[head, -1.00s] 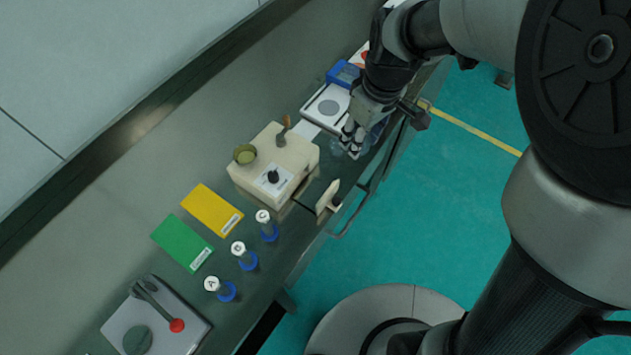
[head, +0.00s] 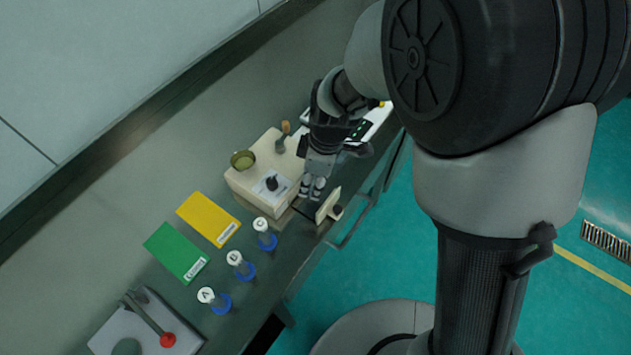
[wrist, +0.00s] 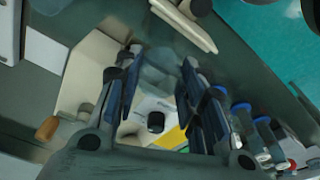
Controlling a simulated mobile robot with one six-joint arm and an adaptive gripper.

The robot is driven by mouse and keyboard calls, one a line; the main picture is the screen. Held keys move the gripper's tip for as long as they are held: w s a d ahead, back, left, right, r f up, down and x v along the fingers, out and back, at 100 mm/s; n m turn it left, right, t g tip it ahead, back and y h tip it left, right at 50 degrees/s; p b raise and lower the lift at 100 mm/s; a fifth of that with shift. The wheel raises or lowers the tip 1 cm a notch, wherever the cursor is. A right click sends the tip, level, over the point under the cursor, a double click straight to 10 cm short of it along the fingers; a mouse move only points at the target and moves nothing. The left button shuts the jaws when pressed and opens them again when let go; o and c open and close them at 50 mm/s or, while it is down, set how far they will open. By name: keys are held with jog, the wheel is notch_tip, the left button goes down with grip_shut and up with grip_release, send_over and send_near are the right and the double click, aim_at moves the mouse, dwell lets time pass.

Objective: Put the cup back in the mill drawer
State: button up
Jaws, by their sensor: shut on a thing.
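The mill (head: 248,183) is a beige box with a green bowl and a wooden-handled lever on top; its side also shows in the wrist view (wrist: 82,72). Its drawer front (head: 326,207), a beige plate with a dark knob, stands out from the mill's body, with a gap between; it shows at the top of the wrist view (wrist: 184,24). My gripper (head: 313,194) is over this gap, beside the mill. In the wrist view my gripper (wrist: 158,92) is shut on a clear, see-through cup (wrist: 160,66). The cup's lower edge and its height above the drawer are unclear.
Several vials with blue bases, one of them here (head: 240,265), stand in a row left of the drawer. Yellow (head: 208,218) and green (head: 176,252) cards lie behind them. A white device (head: 375,122) is behind my arm. The bench front edge is close to the drawer.

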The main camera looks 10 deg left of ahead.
jog(key=shift+f+b, duration=0.65)
jog(key=shift+f, duration=2)
jog(key=shift+f, duration=0.15)
jog(key=o, duration=1)
notch_tip(320, 180, up, 12)
jog(key=d+p, duration=0.2)
jog(key=p, duration=0.1)
